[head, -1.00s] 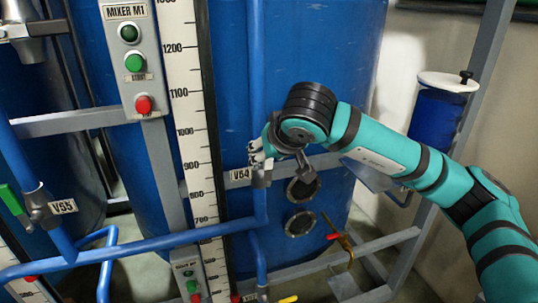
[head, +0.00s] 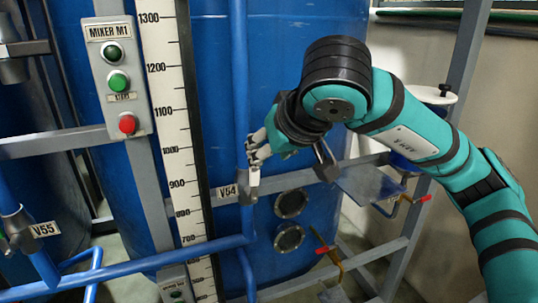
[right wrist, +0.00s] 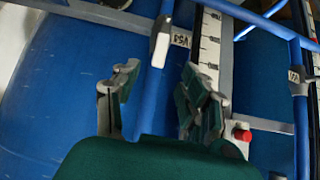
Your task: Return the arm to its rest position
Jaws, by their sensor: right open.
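My right arm reaches in from the right in the head view. Its gripper (head: 258,148) is in front of the blue vertical pipe, just above valve V54 (head: 250,188). In the right wrist view the two fingers of the right gripper (right wrist: 163,92) are spread apart with nothing held between them. The pale handle of valve V54 (right wrist: 160,48) lies beyond the fingertips, apart from them, on the blue pipe (right wrist: 152,95). My left gripper is not in view.
A large blue tank (head: 290,75) stands behind the pipe. Left of it are a measuring scale (head: 167,110), the Mixer M1 button panel (head: 119,85) and valve V55 (head: 14,225). A grey frame post (head: 462,75) and a blue white-lidded container (head: 405,164) are near my right arm.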

